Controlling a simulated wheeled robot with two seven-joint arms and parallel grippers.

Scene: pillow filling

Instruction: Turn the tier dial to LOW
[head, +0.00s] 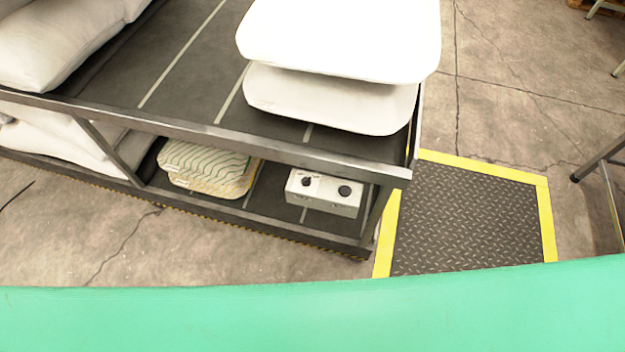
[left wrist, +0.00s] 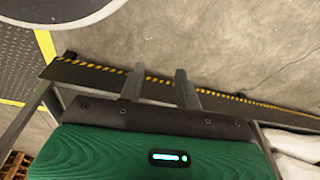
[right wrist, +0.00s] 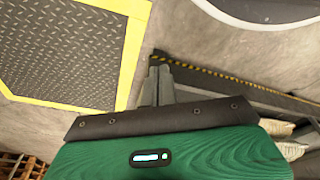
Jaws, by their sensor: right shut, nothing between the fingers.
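A white control box (head: 335,204) sits on the lower shelf near the rack's right end in the head view. Two dark round knobs are on its top face, a left one (head: 307,182) with small markings by it and a right one (head: 344,190). The markings are too small to read, so I cannot tell which knob is the tier dial or its setting. My left gripper (left wrist: 158,88) is open and empty in the left wrist view. My right gripper (right wrist: 158,84) is shut and empty in the right wrist view. Neither gripper shows in the head view, and the box is not recognisable in the wrist views.
White pillows (head: 340,40) are stacked on the upper shelf (head: 195,95), above and behind the box. Patterned pillows (head: 205,168) lie left of it. The upper shelf's front rail (head: 250,142) overhangs the lower shelf. A yellow-edged floor plate (head: 465,215) lies right of the rack.

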